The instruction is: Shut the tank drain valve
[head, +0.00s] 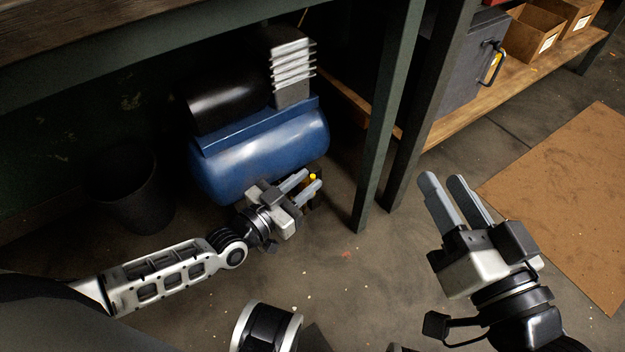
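The blue compressor tank (265,155) lies on its side on the floor under the workbench. A small yellow piece (313,177), which looks like the drain valve's handle, shows low at the tank's right end. My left gripper (311,178) is in front of the tank, with its two fingers apart and their tips close to the yellow piece. I cannot tell whether they touch it. The fingers hide part of the valve, so its position is unclear. My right gripper (443,178) is open and empty above the floor at the right, away from the tank.
A dark bin (128,195) stands left of the tank. Green bench legs (385,115) rise right of it, and the bench top (130,30) hangs above. A low wooden shelf (480,110) and a brown mat (575,200) lie right. The middle floor is clear.

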